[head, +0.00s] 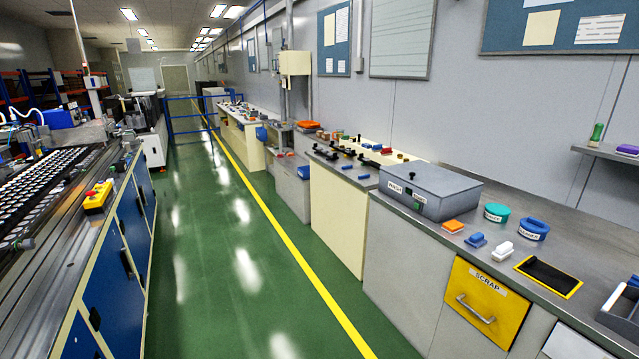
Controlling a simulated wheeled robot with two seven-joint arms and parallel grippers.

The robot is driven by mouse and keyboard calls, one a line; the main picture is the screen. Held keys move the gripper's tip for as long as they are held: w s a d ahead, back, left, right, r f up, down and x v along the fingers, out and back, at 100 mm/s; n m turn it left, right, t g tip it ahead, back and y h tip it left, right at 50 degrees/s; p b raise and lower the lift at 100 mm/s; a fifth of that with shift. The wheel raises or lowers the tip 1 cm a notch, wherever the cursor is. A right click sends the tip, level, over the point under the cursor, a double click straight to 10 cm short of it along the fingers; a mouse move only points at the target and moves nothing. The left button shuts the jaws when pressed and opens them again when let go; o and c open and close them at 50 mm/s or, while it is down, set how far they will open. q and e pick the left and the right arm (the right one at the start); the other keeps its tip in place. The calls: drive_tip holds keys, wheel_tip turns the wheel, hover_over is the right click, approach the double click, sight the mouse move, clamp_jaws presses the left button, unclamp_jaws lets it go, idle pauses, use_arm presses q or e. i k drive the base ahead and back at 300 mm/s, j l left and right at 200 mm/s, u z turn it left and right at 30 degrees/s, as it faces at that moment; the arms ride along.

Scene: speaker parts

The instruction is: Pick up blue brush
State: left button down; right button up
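A small blue block-like object that looks like the blue brush (476,240) lies on the grey worktop (590,248) at the right, near its front edge. A similar white one (502,251) lies just to its right, and an orange block (453,226) lies to its left. The bristles cannot be made out at this size. Neither of my grippers shows in the head view.
Behind the brush stand a teal round container (497,212) and a blue one (534,229). A grey box (425,189) stands left, a black mat (548,276) right. Below is a yellow SCRAP drawer (486,304). The green aisle (205,270) is clear; a conveyor machine (60,220) lines the left.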

sight(377, 148)
drive_tip(key=i+j+u, duration=0.3)
drive_tip(key=i, duration=1.05)
drive_tip(key=i+u, duration=0.25)
drive_tip(key=i, duration=1.15)
drive_tip(key=j, duration=0.05)
